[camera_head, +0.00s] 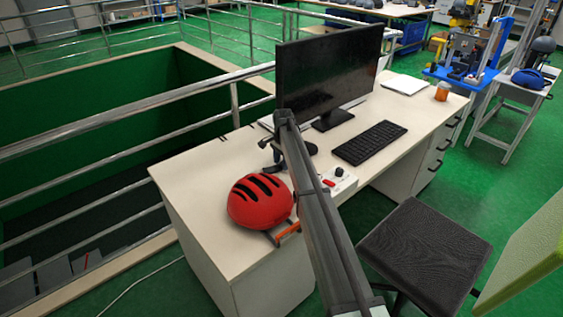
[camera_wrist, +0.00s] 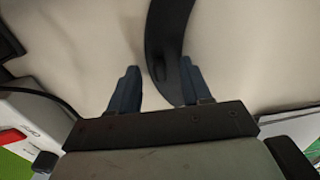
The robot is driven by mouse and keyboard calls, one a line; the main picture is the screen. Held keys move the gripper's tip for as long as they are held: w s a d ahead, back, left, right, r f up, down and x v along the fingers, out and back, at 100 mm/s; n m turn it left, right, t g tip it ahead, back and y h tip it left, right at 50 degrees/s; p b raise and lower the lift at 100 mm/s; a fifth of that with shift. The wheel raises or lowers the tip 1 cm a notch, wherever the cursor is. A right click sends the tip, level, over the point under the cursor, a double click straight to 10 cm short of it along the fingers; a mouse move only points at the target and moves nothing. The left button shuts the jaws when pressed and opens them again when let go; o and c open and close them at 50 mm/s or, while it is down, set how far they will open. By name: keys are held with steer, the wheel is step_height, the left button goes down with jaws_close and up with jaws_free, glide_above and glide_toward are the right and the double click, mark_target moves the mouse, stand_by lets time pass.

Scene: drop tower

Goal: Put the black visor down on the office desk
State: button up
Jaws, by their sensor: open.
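The black visor (camera_wrist: 168,32) is a dark curved band in the wrist view, with the pale top of the office desk (camera_wrist: 95,45) behind it. It runs from the top edge down between the two fingers of my gripper (camera_wrist: 158,72), closer to the right finger. The fingers are apart and a gap shows at the left finger. In the head view my gripper (camera_head: 288,152) is low over the office desk (camera_head: 190,180), in front of the monitor. The arm hides part of this spot, and I cannot clearly tell the visor from the dark fingers there.
A red helmet (camera_head: 260,201) sits on the desk left of my arm. A monitor (camera_head: 325,70) stands behind, with a black keyboard (camera_head: 370,143) to the right. A power strip (camera_head: 341,183) lies near the front edge. The desk's left end is clear. A dark stool (camera_head: 425,255) stands in front.

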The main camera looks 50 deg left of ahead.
step_height(320, 180, up, 12)
steer(key=shift+d, duration=0.25)
stand_by(0.3)
